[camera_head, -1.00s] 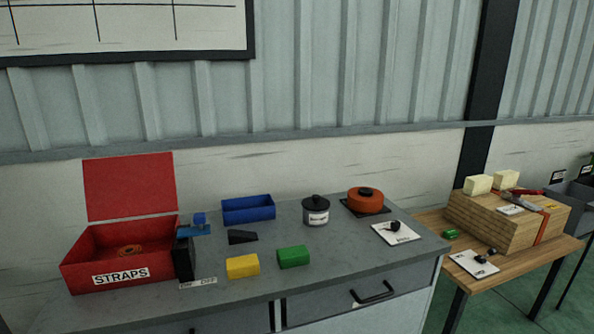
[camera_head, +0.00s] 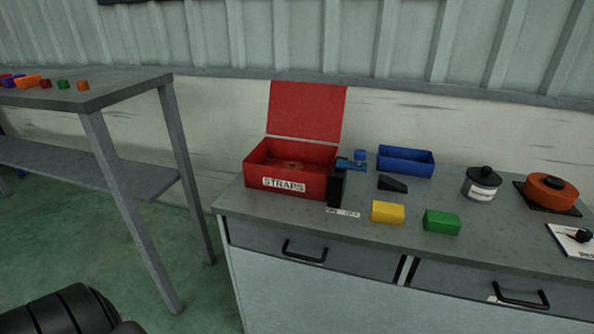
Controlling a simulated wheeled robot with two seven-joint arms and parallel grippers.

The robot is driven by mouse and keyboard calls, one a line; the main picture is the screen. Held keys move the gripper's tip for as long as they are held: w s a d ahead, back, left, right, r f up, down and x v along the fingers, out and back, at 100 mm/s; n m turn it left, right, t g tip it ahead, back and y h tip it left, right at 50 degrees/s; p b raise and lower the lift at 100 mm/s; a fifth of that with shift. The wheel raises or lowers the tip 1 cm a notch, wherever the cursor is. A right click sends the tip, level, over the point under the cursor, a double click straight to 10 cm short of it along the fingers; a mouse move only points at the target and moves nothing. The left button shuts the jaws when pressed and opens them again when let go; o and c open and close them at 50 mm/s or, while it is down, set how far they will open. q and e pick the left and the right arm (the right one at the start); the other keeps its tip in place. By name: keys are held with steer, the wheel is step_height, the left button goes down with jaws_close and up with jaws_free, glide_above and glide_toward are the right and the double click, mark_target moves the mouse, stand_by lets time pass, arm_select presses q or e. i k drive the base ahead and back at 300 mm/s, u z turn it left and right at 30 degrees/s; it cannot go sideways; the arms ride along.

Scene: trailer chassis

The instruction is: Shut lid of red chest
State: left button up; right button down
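The red chest (camera_head: 255,171) stands on the left end of the grey counter, with a white "STRAPS" label on its front. Its red lid (camera_head: 306,111) is open and stands upright along the back edge. A small orange coil (camera_head: 292,165) lies inside the chest. Neither of my grippers shows in the head view.
A black stand with a blue lever (camera_head: 350,164) is close against the chest's right side. A blue tray (camera_head: 405,161), black wedge (camera_head: 392,184), yellow block (camera_head: 387,212) and green block (camera_head: 441,222) lie to the right. A grey table (camera_head: 84,90) stands at left; green floor lies between.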

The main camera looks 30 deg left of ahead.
mark_target(301, 110)
steer(key=z, duration=0.05)
steer(key=k, duration=0.5)
steer(key=u, duration=1.8)
steer(key=i, duration=2.05)
steer(key=z, duration=2.85)
